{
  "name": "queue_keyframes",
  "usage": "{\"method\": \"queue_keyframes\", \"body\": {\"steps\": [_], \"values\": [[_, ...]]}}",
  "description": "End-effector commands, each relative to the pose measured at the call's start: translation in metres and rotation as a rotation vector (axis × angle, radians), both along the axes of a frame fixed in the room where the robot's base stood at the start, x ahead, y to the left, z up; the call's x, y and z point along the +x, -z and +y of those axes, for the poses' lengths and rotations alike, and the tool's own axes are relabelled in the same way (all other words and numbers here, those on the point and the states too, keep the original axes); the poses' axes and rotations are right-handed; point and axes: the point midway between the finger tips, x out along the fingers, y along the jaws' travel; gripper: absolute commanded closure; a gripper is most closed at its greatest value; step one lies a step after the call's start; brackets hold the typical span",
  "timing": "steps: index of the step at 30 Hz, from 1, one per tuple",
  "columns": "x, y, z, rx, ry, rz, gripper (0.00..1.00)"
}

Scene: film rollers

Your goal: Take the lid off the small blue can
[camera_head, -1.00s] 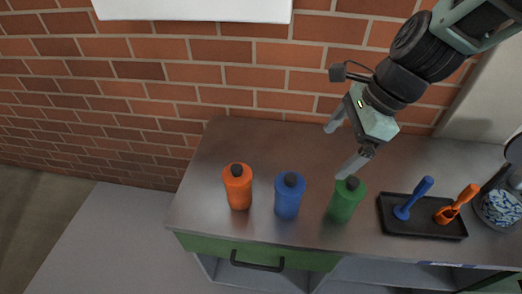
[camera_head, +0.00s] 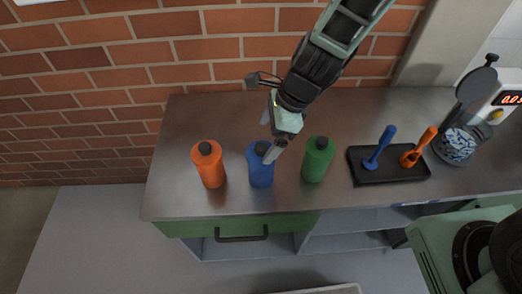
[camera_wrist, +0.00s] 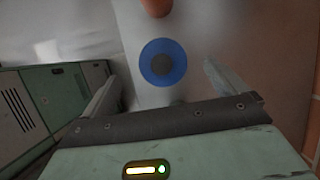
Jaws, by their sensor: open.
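The small blue can (camera_head: 261,172) stands upright on the counter between an orange can and a green can. Its dark round lid (camera_head: 262,148) is on its top. In the wrist view the blue can (camera_wrist: 178,62) is seen from above, with its dark lid (camera_wrist: 163,67) in the middle. My gripper (camera_head: 268,138) is open and empty, above the blue can. One finger overlaps the can's top in the head view. In the wrist view the can lies between and beyond the two fingers (camera_wrist: 165,90). I see no contact with the lid.
The orange can (camera_head: 209,166) stands left and the green can (camera_head: 317,160) close on the right, both with dark lids. A black tray (camera_head: 389,176) with a blue and an orange tool is further right. A patterned bowl (camera_head: 455,146) stands beyond. A brick wall (camera_head: 110,85) is behind.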

Motion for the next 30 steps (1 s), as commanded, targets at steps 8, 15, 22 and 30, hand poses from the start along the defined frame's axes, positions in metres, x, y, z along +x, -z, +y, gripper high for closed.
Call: {"method": "queue_keyframes", "body": {"steps": [8,15,22,30], "values": [[0.001,0.03,0.008,0.0,0.002,0.006,0.03],[0.002,0.048,0.016,0.0,0.0,0.001,0.03],[0.002,0.048,0.017,0.0,-0.001,0.0,0.03],[0.002,0.048,0.017,0.0,0.0,0.0,0.46]]}}
